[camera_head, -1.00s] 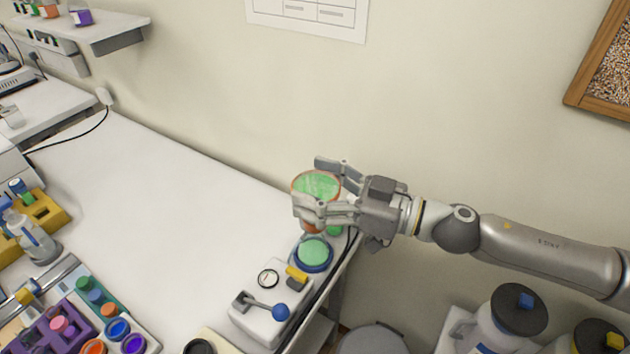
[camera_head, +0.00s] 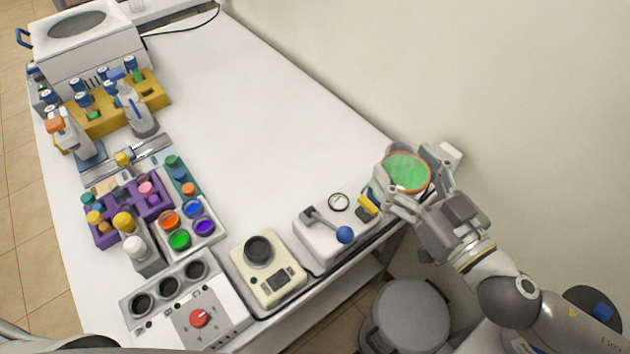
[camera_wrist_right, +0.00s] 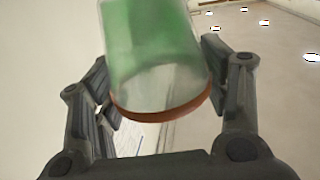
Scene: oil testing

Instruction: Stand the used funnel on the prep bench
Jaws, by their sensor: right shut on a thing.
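The used funnel (camera_head: 407,172) is a clear cup with an orange rim and green inside. My right gripper (camera_head: 410,188) is shut on it and holds it at the right edge of the white bench (camera_head: 270,110), by the filter unit with the blue-knobbed lever (camera_head: 325,235). The right wrist view shows the funnel (camera_wrist_right: 155,55) between the two fingers, its orange rim nearest the camera. The gripper and funnel hide most of the unit's far end; whether the funnel touches it I cannot tell. My left gripper is not in view.
The bench's middle is clear. A cream device (camera_head: 267,268), a heater block with a red knob (camera_head: 187,312), a purple rack (camera_head: 130,208) and a yellow rack (camera_head: 110,115) line its left and front side. A grey bin (camera_head: 408,318) stands below the right edge.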

